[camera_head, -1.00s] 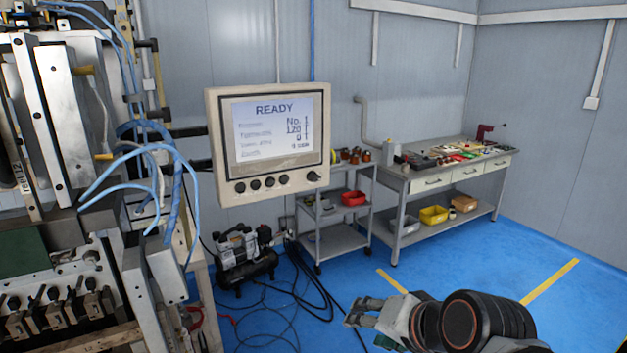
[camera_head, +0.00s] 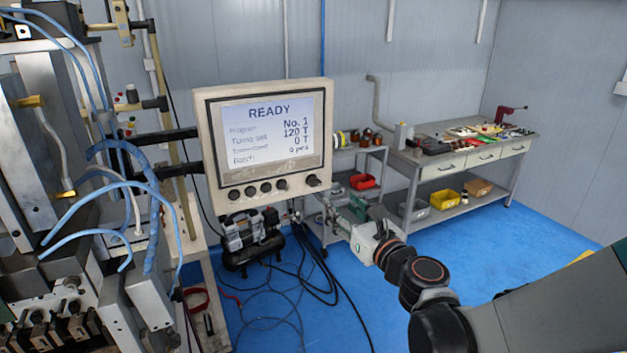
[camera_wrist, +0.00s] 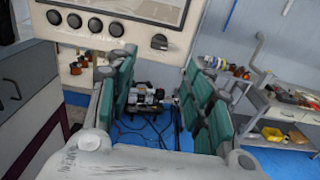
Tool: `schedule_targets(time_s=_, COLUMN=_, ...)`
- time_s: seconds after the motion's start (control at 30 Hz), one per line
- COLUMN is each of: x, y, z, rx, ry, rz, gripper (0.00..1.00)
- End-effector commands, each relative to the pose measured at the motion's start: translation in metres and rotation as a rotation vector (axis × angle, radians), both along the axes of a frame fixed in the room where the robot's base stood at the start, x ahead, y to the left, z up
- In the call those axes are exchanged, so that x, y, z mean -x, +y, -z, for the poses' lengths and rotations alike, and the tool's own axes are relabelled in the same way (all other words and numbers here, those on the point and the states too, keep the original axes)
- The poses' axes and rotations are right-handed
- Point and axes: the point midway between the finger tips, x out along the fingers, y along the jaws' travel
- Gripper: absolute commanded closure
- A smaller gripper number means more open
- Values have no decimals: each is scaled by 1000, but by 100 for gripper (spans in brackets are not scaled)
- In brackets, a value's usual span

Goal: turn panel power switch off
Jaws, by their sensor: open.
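The beige control panel (camera_head: 265,150) has a lit screen (camera_head: 270,125) reading READY, with a row of dark knobs along its lower edge. My gripper (camera_head: 348,212) is open and empty, below and to the right of the panel's lower right corner. In the wrist view its green-padded fingers (camera_wrist: 160,75) stand apart, with the knob beyond and above the gap. The knob is unobstructed.
The winding machine (camera_head: 40,200) with blue hoses stands at left. A compressor (camera_head: 250,240) and loose cables lie on the blue floor below the panel. A grey cart (camera_head: 375,165) and a workbench (camera_head: 470,160) stand behind my gripper.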

Motion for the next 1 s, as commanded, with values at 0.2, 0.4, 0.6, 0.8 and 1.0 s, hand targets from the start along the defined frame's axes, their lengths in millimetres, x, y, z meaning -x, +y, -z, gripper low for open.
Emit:
schedule_targets(time_s=0.2, x=-35, y=16, z=1, rx=4, ry=-1, rz=-3, gripper=53)
schedule_targets(time_s=0.4, x=-72, y=31, z=1, rx=5, ry=-1, rz=-3, gripper=53)
schedule_targets(time_s=0.6, x=-101, y=43, z=0, rx=6, ry=-1, rz=-2, gripper=53)
schedule_targets(time_s=0.8, x=-116, y=49, z=0, rx=6, ry=-1, rz=-1, gripper=53)
schedule_targets(time_s=1.0, x=-118, y=50, z=0, rx=6, ry=-1, rz=-1, gripper=53)
